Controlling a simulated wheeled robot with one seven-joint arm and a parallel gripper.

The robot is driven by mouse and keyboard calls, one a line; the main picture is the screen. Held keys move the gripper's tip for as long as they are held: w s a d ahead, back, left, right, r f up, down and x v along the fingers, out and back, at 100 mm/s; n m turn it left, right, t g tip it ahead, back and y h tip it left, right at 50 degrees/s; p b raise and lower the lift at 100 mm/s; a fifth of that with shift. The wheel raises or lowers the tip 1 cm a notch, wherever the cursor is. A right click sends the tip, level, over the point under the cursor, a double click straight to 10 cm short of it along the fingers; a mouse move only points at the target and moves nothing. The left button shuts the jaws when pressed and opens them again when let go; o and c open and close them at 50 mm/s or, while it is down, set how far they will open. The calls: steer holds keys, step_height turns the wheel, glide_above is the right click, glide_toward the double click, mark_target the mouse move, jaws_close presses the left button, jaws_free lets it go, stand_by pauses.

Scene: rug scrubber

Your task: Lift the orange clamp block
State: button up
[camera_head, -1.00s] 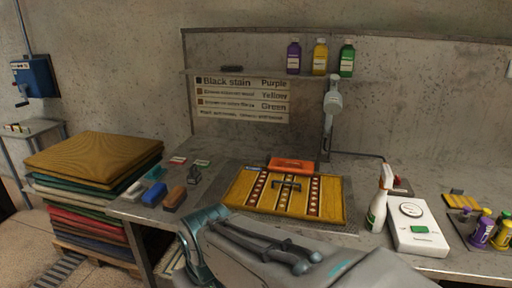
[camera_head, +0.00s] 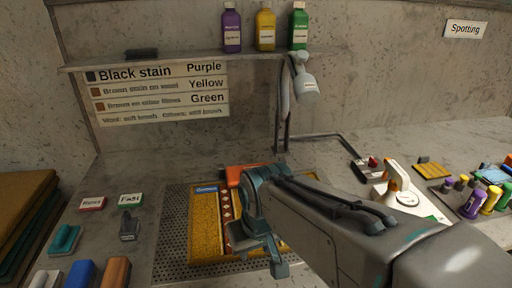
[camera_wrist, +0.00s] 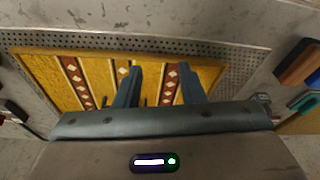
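The orange clamp block (camera_head: 234,174) lies at the far edge of the yellow patterned rug (camera_head: 204,225) in the head view. My arm covers its right part, and I cannot make it out in the wrist view. My gripper (camera_head: 268,250) is over the rug, nearer the front than the block. In the wrist view my gripper (camera_wrist: 158,82) has its two dark fingers apart above the rug (camera_wrist: 44,72), with no object clearly held between them.
The rug lies on a perforated metal plate (camera_head: 172,230). Brushes, including a blue one (camera_head: 81,273), stand at left. A lamp (camera_head: 304,83) rises behind the rug. Three bottles sit on the shelf (camera_head: 165,59).

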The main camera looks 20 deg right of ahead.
steer(key=w+d+r+n+b, duration=0.3)
steer(key=w+d+n, duration=0.2)
steer(key=w, duration=0.5)
steer(key=w+d+r+n+b, duration=0.2)
steer(key=w+d+n+b, duration=0.15)
steer(key=w+n, duration=0.45)
steer(key=w+d+r+n+b, duration=0.3)
steer(key=w+d, duration=0.3)
steer(key=w, duration=0.6)
steer(key=x, duration=0.4)
steer(key=b+x, duration=0.1)
steer(key=x, duration=0.4)
steer(key=b+x, duration=0.1)
steer(key=x, duration=0.3)
steer(key=shift+s+d+f, duration=0.1)
steer(key=shift+s+f, duration=0.2)
jaws_close()
